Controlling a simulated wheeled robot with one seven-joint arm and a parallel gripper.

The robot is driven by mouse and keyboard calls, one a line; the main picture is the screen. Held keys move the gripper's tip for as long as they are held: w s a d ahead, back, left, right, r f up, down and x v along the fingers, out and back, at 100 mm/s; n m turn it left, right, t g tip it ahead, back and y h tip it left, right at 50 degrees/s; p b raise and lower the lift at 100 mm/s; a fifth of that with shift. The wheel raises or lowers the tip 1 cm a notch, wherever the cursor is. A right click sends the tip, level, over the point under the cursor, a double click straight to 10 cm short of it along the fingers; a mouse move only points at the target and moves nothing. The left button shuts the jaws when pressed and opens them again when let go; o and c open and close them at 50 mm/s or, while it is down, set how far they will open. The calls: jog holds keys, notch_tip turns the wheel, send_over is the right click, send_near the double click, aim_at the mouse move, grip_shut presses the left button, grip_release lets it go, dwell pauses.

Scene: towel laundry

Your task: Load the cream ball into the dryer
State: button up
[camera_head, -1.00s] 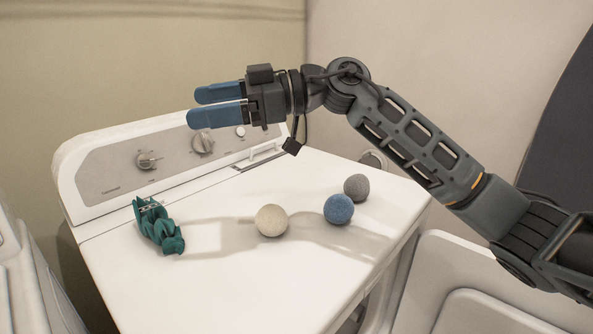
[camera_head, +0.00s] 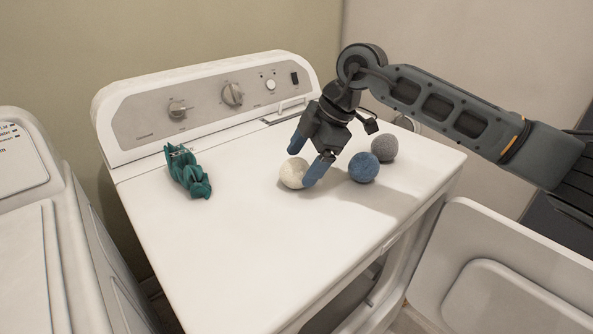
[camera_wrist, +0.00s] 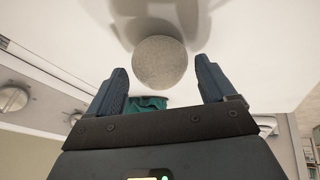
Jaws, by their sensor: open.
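The cream ball (camera_head: 292,173) rests on the white top of the dryer (camera_head: 235,240). My gripper (camera_head: 306,166) points down at it, with its blue fingers open on either side of the ball. In the wrist view the cream ball (camera_wrist: 160,62) lies between and slightly beyond the open fingertips (camera_wrist: 162,78), with a gap showing on both sides. One finger hides part of the ball in the head view. The dryer's door (camera_head: 520,265) appears swung open at the lower right.
A blue ball (camera_head: 363,167) sits close to the right of my gripper, with a grey ball (camera_head: 384,148) behind it. The front of the dryer top is clear. Another white machine (camera_head: 30,200) stands at left.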

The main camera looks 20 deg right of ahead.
jog(key=x, duration=0.2)
jog(key=shift+a+f, duration=0.2)
jog(key=shift+f, duration=0.05)
jog(key=c, duration=0.9)
jog(key=shift+r, duration=0.15)
jog(key=shift+r, duration=0.3)
jog(key=r, duration=0.3)
jog(key=shift+d+r, duration=0.3)
jog(key=s+d+r+b, duration=0.1)
jog(key=s+d+r, duration=0.4)
jog(key=d+r, duration=0.2)
jog(key=d, duration=0.2)
jog(key=shift+s+d, duration=0.3)
jog(key=shift+s, duration=0.05)
